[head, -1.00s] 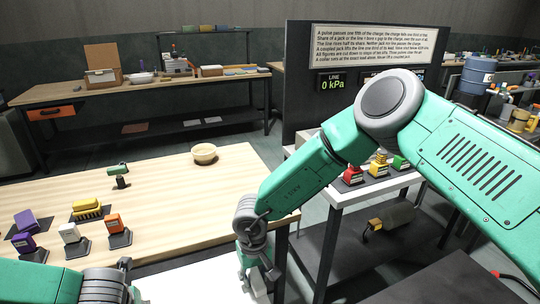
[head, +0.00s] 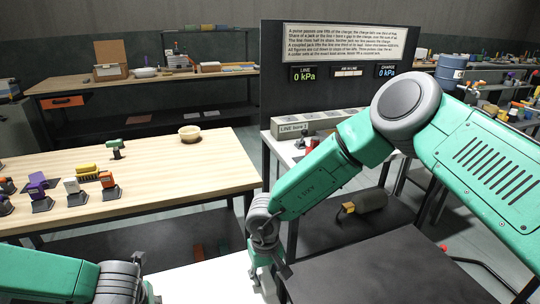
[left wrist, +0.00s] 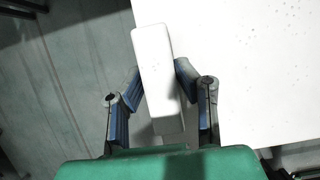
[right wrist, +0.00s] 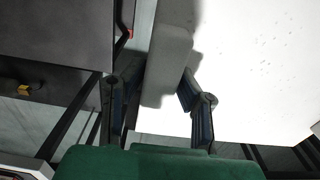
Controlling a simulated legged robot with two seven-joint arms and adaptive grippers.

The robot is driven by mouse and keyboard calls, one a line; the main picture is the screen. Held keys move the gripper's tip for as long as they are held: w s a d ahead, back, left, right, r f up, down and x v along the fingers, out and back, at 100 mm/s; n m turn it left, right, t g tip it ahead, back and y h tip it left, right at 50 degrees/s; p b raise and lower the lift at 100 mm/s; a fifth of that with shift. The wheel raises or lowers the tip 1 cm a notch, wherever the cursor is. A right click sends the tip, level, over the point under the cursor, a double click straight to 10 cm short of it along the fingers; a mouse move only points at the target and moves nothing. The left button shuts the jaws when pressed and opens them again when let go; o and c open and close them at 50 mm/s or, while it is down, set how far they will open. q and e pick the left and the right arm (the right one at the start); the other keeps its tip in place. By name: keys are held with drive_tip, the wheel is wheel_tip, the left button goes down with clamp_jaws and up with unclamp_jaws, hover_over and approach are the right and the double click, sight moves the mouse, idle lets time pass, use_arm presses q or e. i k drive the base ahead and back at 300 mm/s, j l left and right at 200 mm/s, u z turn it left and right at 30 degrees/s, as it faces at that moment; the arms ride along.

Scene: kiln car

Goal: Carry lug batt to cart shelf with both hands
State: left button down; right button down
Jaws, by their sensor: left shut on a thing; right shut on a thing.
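The lug batt (head: 205,288) is a flat white board, partly seen at the bottom of the head view. It fills much of the left wrist view (left wrist: 270,60) and the right wrist view (right wrist: 250,70). My left gripper (left wrist: 155,85) is shut on a white block-shaped lug at the batt's edge. My right gripper (right wrist: 160,92) is shut on the opposite lug; in the head view it (head: 268,280) hangs at the batt's right end. A dark grey flat top (head: 400,265), possibly the cart shelf, lies just right of my right gripper. Small specks show on the batt.
A wooden table (head: 150,170) with coloured small devices (head: 75,187) and a bowl (head: 189,133) stands beyond the batt. A dark panel with pressure displays (head: 302,73) rises behind a white-topped stand (head: 285,150). A lower shelf holds a dark cylinder (head: 365,200).

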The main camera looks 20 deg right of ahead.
sight(425, 278)
drive_tip(key=k+l, duration=0.1)
drive_tip(key=l, duration=0.35)
drive_tip(key=k+l, duration=0.1)
drive_tip(key=l, duration=0.3)
drive_tip(key=k+l, duration=0.1)
drive_tip(key=l, duration=1.65)
drive_tip(key=i+l, duration=0.1)
drive_tip(key=l, duration=1.15)
drive_tip(key=i, duration=0.05)
